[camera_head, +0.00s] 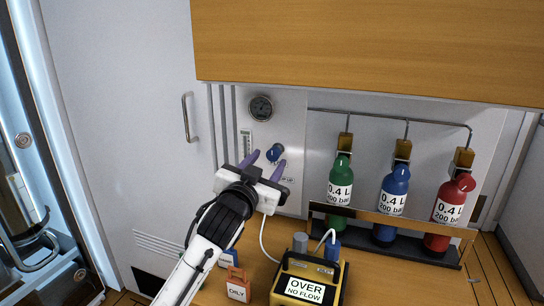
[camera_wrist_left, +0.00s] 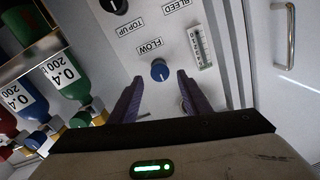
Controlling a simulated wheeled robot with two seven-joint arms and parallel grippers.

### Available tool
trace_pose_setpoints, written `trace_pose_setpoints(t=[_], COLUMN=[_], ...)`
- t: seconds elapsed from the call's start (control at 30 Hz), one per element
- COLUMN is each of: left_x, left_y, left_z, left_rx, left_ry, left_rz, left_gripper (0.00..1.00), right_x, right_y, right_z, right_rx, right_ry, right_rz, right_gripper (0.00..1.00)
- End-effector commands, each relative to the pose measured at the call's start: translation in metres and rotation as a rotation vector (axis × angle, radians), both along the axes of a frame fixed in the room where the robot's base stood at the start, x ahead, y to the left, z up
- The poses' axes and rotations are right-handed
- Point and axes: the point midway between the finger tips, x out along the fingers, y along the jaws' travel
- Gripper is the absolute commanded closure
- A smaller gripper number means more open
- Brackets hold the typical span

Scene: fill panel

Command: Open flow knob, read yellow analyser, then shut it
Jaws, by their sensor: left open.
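The blue flow knob (camera_head: 273,154) sits on the light wall panel, below a round gauge. In the left wrist view the flow knob (camera_wrist_left: 159,70) shows next to the word FLOW, with a white pointer mark on it. My left gripper (camera_head: 264,160) is open, its purple fingers pointing at the panel; in the wrist view the knob appears just beyond and between the fingertips, and I cannot tell whether they touch it. The yellow analyser (camera_head: 309,279) stands on the wooden bench, its screen reading OVER NO FLOW. My right gripper is not in view.
Green (camera_head: 340,181), blue (camera_head: 392,204) and red (camera_head: 450,212) bottles stand in a rack (camera_head: 376,217) at right. A gauge (camera_head: 261,108) and a scale tube (camera_wrist_left: 199,46) are near the knob. An orange tag block (camera_head: 237,285) stands left of the analyser. A wooden cabinet overhangs the bench.

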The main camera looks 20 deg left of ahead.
Motion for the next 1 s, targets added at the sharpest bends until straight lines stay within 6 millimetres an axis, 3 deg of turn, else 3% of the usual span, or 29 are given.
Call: trace_pose_setpoints(t=[0.23, 0.63, 0.87, 1.0], left_x=[0.032, 0.039, 0.039, 0.039], left_y=[0.000, 0.000, 0.000, 0.000], left_z=[0.000, 0.000, 0.000, 0.000], left_rx=[0.000, 0.000, 0.000, -0.002], left_ry=[0.000, -0.001, -0.001, 0.000], left_rz=[-0.001, -0.001, -0.001, -0.002], left_gripper=[0.57, 0.57, 0.94, 0.97], right_x=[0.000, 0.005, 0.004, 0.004], right_y=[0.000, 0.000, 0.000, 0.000], right_z=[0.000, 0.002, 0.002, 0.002], right_rx=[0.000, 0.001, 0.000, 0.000], right_ry=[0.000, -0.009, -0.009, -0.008], right_rz=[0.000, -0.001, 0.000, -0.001], right_gripper=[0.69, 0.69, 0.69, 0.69])
